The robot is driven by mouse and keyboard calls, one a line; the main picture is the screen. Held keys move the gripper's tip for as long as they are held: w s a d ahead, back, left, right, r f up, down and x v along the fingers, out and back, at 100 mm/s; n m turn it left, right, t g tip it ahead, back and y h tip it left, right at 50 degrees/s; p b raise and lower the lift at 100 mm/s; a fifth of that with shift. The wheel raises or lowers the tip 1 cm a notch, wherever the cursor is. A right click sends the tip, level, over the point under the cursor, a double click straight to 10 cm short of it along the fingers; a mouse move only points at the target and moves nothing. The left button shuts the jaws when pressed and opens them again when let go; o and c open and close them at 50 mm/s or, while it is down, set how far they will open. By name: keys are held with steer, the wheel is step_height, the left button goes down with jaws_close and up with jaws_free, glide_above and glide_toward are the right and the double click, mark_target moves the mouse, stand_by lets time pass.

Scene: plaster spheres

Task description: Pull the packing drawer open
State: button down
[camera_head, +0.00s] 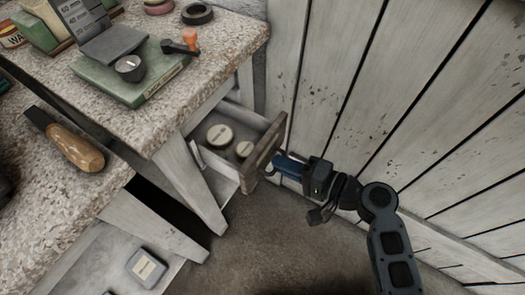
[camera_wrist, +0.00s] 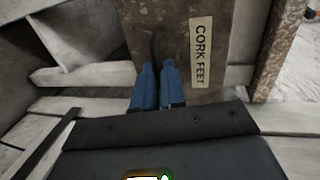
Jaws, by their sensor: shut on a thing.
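The packing drawer (camera_head: 265,150) sticks out from under the speckled worktable, open, with its brown front facing the plank wall. Two round pale-lidded containers lie in it. My gripper (camera_head: 277,163) is at the outer face of the drawer front. Its blue fingers (camera_wrist: 158,68) are close together on the drawer's handle, which they mostly hide.
The worktable (camera_head: 225,40) holds a green box with a dial, a black-and-orange tool and rings. A wooden-handled tool (camera_head: 75,150) lies on the lower left top. The plank wall (camera_head: 400,90) stands close on the right. Floor (camera_head: 265,250) is clear below.

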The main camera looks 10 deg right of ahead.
steer(key=v, duration=0.2)
steer(key=f+v, duration=0.1)
steer(key=v, duration=0.2)
steer(key=shift+s+d+f, duration=0.1)
steer(key=shift+s+d, duration=0.15)
steer(key=shift+d, duration=0.05)
steer(key=c, duration=1.2)
jaws_free()
steer(key=v, duration=0.7)
steer(key=shift+s+d, duration=0.25)
steer(key=shift+d, duration=0.05)
steer(key=shift+p, duration=0.3)
